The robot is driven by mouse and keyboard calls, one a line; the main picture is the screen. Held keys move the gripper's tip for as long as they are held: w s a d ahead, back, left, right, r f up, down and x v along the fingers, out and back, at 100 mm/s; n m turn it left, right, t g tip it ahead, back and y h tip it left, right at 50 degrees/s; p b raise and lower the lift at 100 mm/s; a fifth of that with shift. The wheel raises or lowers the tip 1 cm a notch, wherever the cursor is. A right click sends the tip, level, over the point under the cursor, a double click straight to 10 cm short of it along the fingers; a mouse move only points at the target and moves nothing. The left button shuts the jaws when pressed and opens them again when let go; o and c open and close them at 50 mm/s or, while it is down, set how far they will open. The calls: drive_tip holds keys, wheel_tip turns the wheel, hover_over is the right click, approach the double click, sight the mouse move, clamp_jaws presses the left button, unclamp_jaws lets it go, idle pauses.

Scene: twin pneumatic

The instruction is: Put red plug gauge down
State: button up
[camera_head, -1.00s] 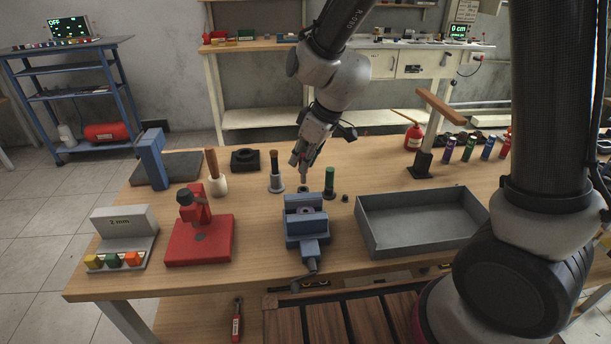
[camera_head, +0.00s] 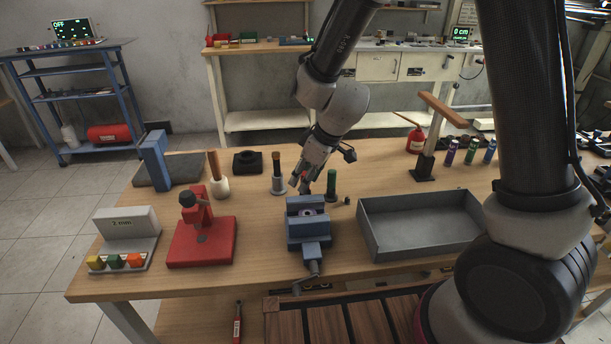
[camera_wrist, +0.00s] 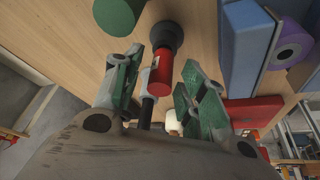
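The red plug gauge (camera_wrist: 162,72) stands upright on the wooden table, with its lower end at a dark round base (camera_wrist: 168,38). It shows as a small red spot in the head view (camera_head: 304,175), partly hidden by my fingers. My gripper (camera_wrist: 164,64) is open, with a green-padded finger on each side of the gauge. Gaps show between the pads and the red handle. In the head view my gripper (camera_head: 303,183) is low over the table, behind the blue vise (camera_head: 307,225).
A green-handled gauge (camera_head: 331,182) stands close on the right and a brown-handled one (camera_head: 277,175) on the left. A grey tray (camera_head: 420,228) lies to the right, a red press (camera_head: 203,240) to the left. A small dark knob (camera_head: 347,201) lies near the green gauge.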

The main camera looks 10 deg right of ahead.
drive_tip(key=v, duration=1.2)
drive_tip(key=s+d+r+m+h, duration=0.1)
drive_tip(key=s+d+r+m, duration=0.2)
drive_tip(key=s+d, duration=0.3)
drive_tip(key=s+d+r+m+t+h, duration=0.1)
drive_tip(key=s+d+r+m, duration=0.3)
drive_tip(key=d, duration=0.6)
drive_tip(key=s+d+r+m+h, duration=0.1)
drive_tip(key=s+d+r+m, duration=0.2)
drive_tip(key=s+d, duration=0.5)
drive_tip(key=shift+s+d+r+m+h, duration=0.3)
drive_tip(key=shift+s+r+m+h, duration=0.1)
drive_tip(key=shift+s, duration=0.05)
